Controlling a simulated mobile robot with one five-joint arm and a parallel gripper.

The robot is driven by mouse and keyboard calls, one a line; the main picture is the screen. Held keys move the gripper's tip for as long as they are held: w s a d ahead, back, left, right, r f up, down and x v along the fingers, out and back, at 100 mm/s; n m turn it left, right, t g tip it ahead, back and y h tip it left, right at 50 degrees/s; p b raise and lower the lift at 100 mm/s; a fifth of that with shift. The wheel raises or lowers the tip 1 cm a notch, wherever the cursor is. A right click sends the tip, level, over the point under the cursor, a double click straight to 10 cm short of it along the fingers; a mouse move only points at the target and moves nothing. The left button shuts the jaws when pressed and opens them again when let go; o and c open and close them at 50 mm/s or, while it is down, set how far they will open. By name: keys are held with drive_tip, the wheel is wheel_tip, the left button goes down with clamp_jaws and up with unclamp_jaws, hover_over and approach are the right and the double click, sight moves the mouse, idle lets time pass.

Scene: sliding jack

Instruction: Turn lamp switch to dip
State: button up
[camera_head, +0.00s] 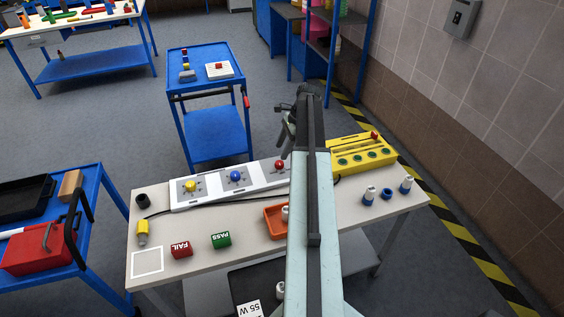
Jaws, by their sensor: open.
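A white panel (212,189) lies along the back of the worktable and carries a yellow knob (190,186), a blue knob (235,176) and a red knob (280,165). No lamp switch or dip marking is readable; I cannot tell which knob, if any, is the lamp switch. My gripper (287,143) is open and dark, above the panel's right end near the red knob in the picture. Its fingers are small and partly hidden by my arm, and I cannot tell its height. My arm also hides part of the table.
A yellow box (360,153) with green round sockets sits right of my arm. An orange tray (275,221), red FAIL block (181,250), green PASS block (221,240) and several blue-white pieces stand on the worktable (210,216). Blue carts stand left and behind.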

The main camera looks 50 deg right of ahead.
sight(280, 163)
drive_tip(key=shift+m, duration=0.5)
drive_tip(key=f+b, duration=0.7)
drive_tip(key=shift+w+a+f, duration=0.1)
drive_tip(key=shift+w+f, duration=0.1)
drive_tip(key=shift+w, duration=0.1)
drive_tip(key=shift+r, duration=0.1)
